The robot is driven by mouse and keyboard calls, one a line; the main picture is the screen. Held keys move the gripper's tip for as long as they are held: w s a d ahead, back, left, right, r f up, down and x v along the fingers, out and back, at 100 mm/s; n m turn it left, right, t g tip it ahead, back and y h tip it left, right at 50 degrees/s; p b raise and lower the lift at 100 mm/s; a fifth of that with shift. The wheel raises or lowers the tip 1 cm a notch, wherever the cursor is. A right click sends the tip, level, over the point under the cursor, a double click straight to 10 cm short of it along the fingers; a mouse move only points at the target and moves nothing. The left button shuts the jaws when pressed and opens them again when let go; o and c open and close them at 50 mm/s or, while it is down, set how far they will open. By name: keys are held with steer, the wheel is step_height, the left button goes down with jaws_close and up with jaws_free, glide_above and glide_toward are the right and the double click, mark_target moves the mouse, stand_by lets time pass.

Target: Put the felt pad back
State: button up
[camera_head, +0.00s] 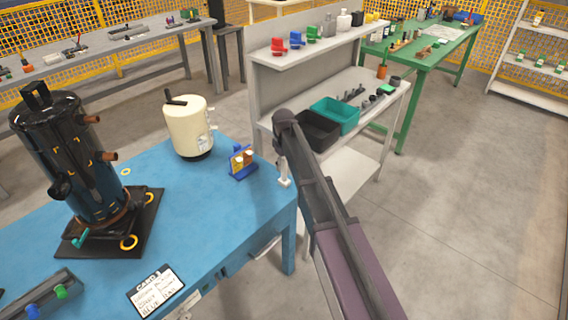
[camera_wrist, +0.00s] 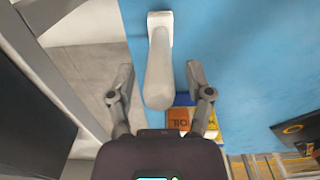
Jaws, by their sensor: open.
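My gripper (camera_wrist: 159,72) is open, with one finger on each side of a pale grey post (camera_wrist: 158,78) in the wrist view. The post has a small square base at the edge of the blue table (camera_wrist: 235,60). I cannot tell whether the fingers touch it. In the head view the post (camera_head: 284,179) stands at the table's right corner, below the end of my arm; the fingers are not clear there. The black compressor (camera_head: 68,150) stands on a dark pallet (camera_head: 146,222) with yellow rings. I cannot pick out a felt pad in either view.
A blue holder with orange and yellow pieces (camera_head: 242,162) is close beside the post; it also shows in the wrist view (camera_wrist: 180,119). A cream tank (camera_head: 188,128) stands behind it. A card (camera_head: 156,290) lies at the front edge. A shelf (camera_head: 345,165) with bins stands at the right.

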steer(key=shift+r, duration=0.1)
step_height(320, 180, up, 12)
steer(key=p, duration=1.2)
steer(key=shift+s, duration=0.1)
stand_by(0.9)
steer(key=s+d+m, duration=1)
steer(key=s+d, duration=1.3)
steer(key=s, duration=0.2)
steer(key=shift+s, duration=0.3)
